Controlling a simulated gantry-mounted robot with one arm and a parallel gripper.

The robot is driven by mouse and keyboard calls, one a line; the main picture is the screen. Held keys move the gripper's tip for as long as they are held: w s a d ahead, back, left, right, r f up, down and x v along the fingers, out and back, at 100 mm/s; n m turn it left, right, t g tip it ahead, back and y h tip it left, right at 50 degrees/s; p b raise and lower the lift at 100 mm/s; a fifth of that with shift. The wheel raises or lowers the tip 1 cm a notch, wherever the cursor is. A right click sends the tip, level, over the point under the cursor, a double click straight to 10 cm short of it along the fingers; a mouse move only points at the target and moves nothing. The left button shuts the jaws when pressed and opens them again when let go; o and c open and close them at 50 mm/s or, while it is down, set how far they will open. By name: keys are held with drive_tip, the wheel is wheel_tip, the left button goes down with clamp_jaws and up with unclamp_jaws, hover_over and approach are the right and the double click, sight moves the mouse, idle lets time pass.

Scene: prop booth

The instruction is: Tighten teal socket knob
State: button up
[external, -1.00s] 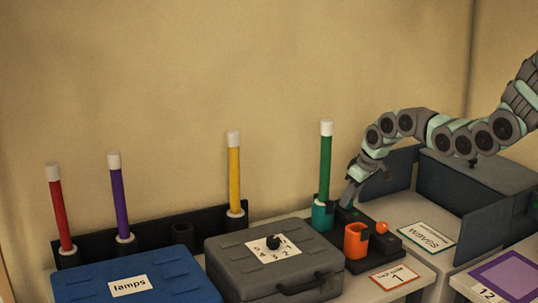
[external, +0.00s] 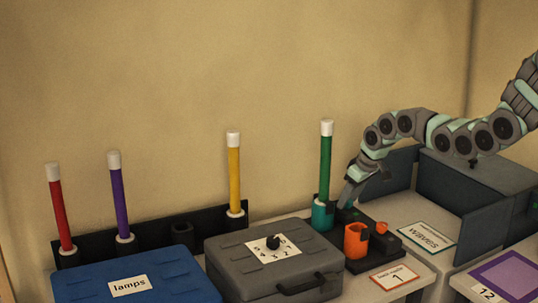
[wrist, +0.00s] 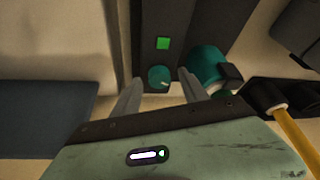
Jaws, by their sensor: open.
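The teal socket (external: 323,215) holds an upright green stick (external: 325,165) with a white cap, on the dark base at right. In the wrist view the teal socket (wrist: 208,68) lies right of my fingers. A small round teal knob (wrist: 158,78) with a pale pointer mark shows between my fingertips. My gripper (wrist: 159,88) is open, one finger on each side of the knob, with a gap visible on both sides. In the external view my gripper (external: 347,197) is low beside the teal socket. I cannot clearly make out the knob there.
An orange socket (external: 356,241) and orange knob (external: 382,228) share the base. A grey case (external: 272,265), blue case (external: 100,277) and yellow stick (external: 234,175) stand left. Dark panels (external: 484,232) stand right.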

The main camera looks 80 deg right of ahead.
drive_tip(key=shift+r, duration=0.15)
drive_tip(key=b+v, duration=0.2)
drive_tip(key=v, duration=0.8)
drive_tip(key=shift+r, duration=0.25)
drive_tip(key=shift+s+a, duration=0.1)
drive_tip(key=shift+s, duration=0.05)
idle(0.4)
